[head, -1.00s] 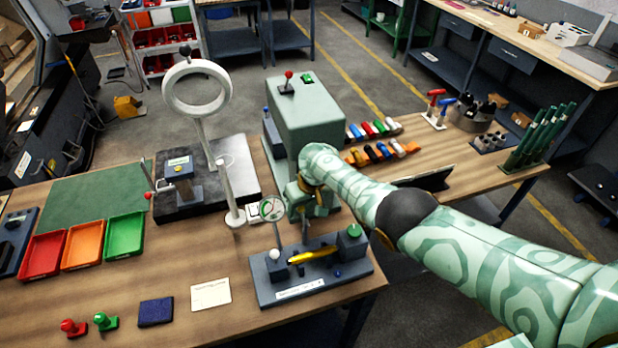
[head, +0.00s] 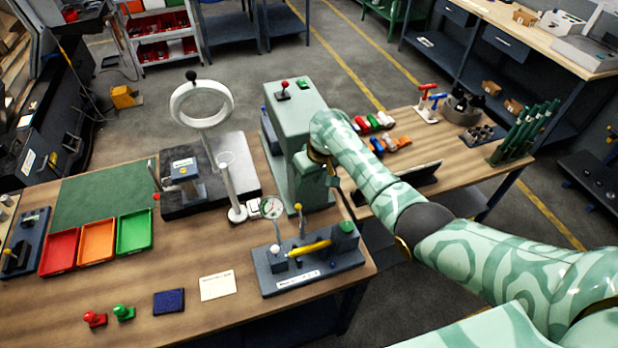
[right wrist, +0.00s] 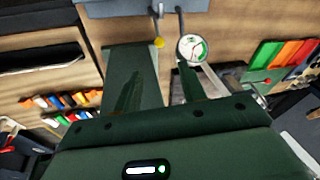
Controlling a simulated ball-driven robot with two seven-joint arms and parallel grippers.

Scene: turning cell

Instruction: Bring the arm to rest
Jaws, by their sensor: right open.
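My right gripper (head: 342,196) hangs from the patterned green arm, beside the green machine with the red knob (head: 300,118). In the right wrist view my right gripper (right wrist: 165,78) shows two dark green fingers spread apart with nothing between them. Beyond the fingertips are a round dial gauge (right wrist: 192,48) and a yellow knob (right wrist: 158,43). In the head view they belong to a grey gauge fixture (head: 350,260) holding a yellow part (head: 310,247), at the bench's front edge. The gripper is apart from the fixture. My left gripper is not in view.
The wooden bench (head: 200,260) carries red (head: 58,252), orange (head: 97,242) and green (head: 134,232) trays, and a white ring magnifier (head: 202,104). A dark tablet-like stand (head: 418,180) and green-handled tools (head: 525,130) are on the right. Bare wood shows between the trays and the fixture.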

